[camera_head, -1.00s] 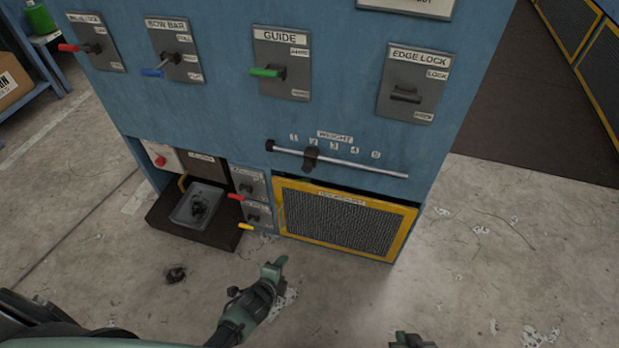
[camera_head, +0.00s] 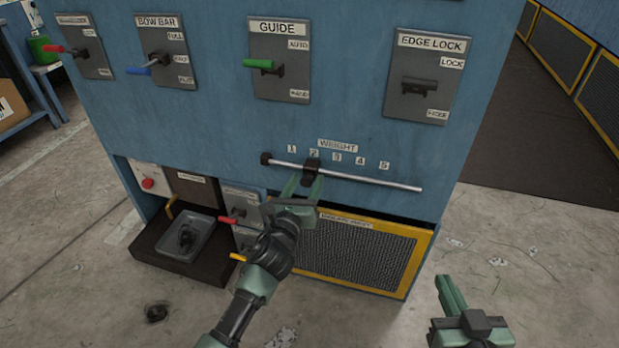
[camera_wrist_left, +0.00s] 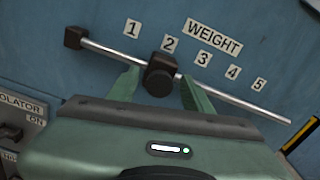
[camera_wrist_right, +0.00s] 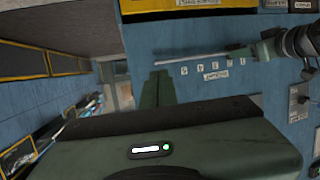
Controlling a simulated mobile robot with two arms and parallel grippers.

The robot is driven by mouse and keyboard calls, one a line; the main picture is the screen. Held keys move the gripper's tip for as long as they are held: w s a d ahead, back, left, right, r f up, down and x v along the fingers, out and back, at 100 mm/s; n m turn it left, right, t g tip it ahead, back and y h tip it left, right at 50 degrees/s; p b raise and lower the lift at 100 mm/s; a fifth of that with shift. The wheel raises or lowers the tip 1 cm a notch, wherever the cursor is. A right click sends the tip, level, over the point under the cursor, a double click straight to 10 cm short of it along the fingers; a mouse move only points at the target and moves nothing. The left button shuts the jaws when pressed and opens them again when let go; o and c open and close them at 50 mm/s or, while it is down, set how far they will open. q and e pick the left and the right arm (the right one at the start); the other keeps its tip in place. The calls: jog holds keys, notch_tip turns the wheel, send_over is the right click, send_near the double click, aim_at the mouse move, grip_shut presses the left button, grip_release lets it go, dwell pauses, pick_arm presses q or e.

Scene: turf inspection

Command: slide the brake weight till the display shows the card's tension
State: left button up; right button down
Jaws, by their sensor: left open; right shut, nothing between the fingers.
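The brake weight (camera_head: 311,171) is a dark block with a round knob on a silver rod (camera_head: 370,181) below the WEIGHT label (camera_head: 338,145). In the left wrist view the weight (camera_wrist_left: 160,72) sits below the mark 2 (camera_wrist_left: 169,44). My left gripper (camera_head: 302,188) is open, with its fingers on either side of the weight's knob, a small gap showing on the right. My right gripper (camera_head: 450,292) is shut and empty, low in front of the panel at the right. Neither the display nor the card can be made out in these views.
Above the rod are the GUIDE lever (camera_head: 263,64) with a green handle, the EDGE LOCK lever (camera_head: 419,87) and the BOW BAR lever (camera_head: 150,67). Below are a yellow-framed grille (camera_head: 411,270), a grey tray (camera_head: 190,240) and small red and yellow levers. Floor at right is clear.

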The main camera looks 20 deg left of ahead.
aim_at(309, 175)
pick_arm(q)
jog(key=shift+w+b, duration=0.35)
jog(key=shift+w, duration=1.45)
grip_shut()
pick_arm(e)
jog(key=r+t, duration=0.1)
jog(key=r, duration=0.1)
jog(key=w+a+r+t+y, duration=0.1)
jog(key=r, duration=0.1)
jog(key=shift+w+r+t, duration=0.1)
jog(key=shift+t, duration=0.2)
